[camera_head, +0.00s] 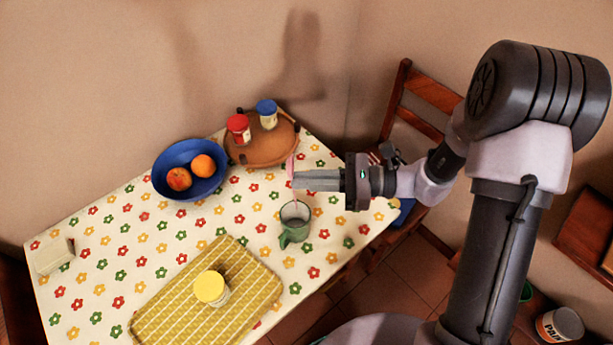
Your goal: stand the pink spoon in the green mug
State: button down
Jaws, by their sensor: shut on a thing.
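The pink spoon (290,167) is upright in my gripper (295,180), which is shut on it. The spoon's wider end shows above the fingers and its thin handle runs down below them toward the mug. The green mug (293,224) stands upright on the flowered tablecloth, with its handle toward the lower left. My gripper is above the mug, reaching in from the right. The spoon's lower end appears at or just above the mug's opening; I cannot tell whether it is inside.
A yellow tray (165,315) with a yellow-lidded jar (211,289) lies in front. A blue bowl (207,188) of fruit and a brown board (262,150) with red-lidded (238,128) and blue-lidded jars (267,113) are behind. A wooden chair (425,90) stands right of the table. The table's left middle is clear.

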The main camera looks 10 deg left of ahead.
notch_tip(320, 180, down, 8)
jog(key=b, duration=0.5)
jog(key=shift+f+b, duration=0.25)
jog(key=shift+b, duration=0.1)
jog(key=c, duration=1.5)
grip_release()
jog(key=w+d+r+p, duration=0.1)
jog(key=d+p, duration=0.4)
jog(key=d, duration=1.2)
jog(key=shift+w+d+r, duration=0.15)
jog(key=shift+w+r, duration=0.1)
